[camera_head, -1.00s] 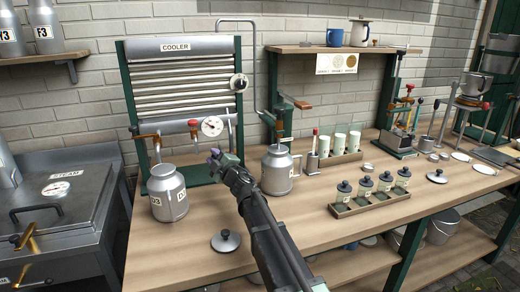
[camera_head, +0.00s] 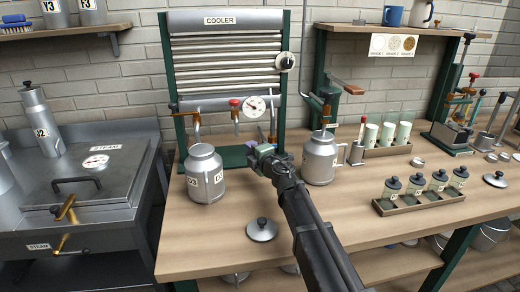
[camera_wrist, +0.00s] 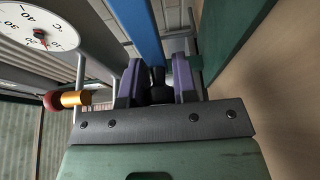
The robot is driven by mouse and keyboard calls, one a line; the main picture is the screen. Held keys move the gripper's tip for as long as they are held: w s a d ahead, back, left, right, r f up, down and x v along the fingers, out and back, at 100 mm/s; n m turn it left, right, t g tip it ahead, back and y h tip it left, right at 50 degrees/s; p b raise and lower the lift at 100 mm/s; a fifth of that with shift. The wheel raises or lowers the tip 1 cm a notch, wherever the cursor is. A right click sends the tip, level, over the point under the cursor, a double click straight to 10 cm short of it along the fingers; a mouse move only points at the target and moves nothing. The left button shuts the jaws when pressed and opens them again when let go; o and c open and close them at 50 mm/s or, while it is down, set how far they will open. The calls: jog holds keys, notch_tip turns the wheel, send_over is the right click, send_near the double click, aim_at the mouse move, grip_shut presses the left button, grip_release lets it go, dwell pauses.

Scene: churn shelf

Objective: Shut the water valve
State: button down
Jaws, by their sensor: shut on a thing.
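My gripper (camera_head: 262,147) is at the lower right of the cooler (camera_head: 228,60), between two metal cans. In the wrist view its purple fingers (camera_wrist: 158,80) are close together around a blue bar (camera_wrist: 146,35) with dark parts beside it. The bar looks like a lever, perhaps the water valve's handle. The head view does not show the lever, as my gripper covers that spot. A red-topped tap (camera_head: 235,104) and a dial gauge (camera_head: 255,104) are on the cooler's front, just above; the gauge also shows in the wrist view (camera_wrist: 40,25).
The D3 can (camera_head: 204,175) stands close to the left of my gripper, and a second can (camera_head: 320,158) close to its right. A loose lid (camera_head: 262,229) lies in front. A rack of small jars (camera_head: 420,193) is farther right. A steam vat (camera_head: 85,190) stands left.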

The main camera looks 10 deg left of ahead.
jog(key=c, duration=0.9)
grip_release()
jog(key=v, duration=1)
jog(key=shift+s+d, duration=0.25)
jog(key=shift+s, duration=0.05)
